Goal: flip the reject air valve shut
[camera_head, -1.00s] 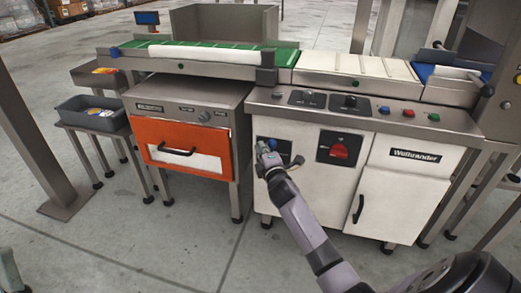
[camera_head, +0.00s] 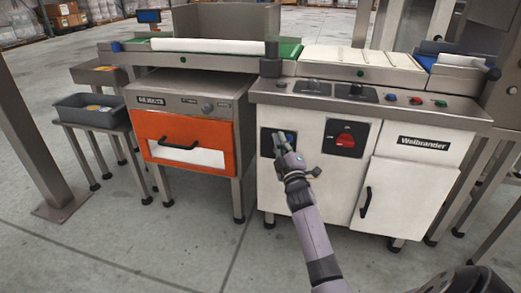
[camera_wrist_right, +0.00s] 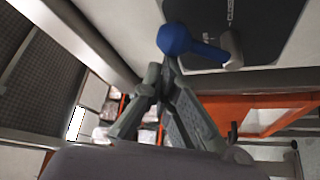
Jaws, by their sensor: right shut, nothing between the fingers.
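The reject air valve is a blue-ended lever on a dark plate on the white cabinet front. In the head view its blue part (camera_head: 290,136) shows just right of my right gripper (camera_head: 279,143), which hides part of the plate (camera_head: 265,142). In the right wrist view the blue lever (camera_wrist_right: 190,44) runs from a grey pivot (camera_wrist_right: 233,48) to a rounded end, in front of the dark plate (camera_wrist_right: 265,22). My right gripper (camera_wrist_right: 166,68) is shut and empty, its tips close beside the rounded end. I cannot tell whether they touch. My left gripper is out of view.
A red rotary switch (camera_head: 345,141) sits on a dark plate to the right, above a cabinet door handle (camera_head: 366,202). An orange-fronted drawer (camera_head: 187,130) stands left. Buttons line the sloped console (camera_head: 460,110) above. The floor in front is clear.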

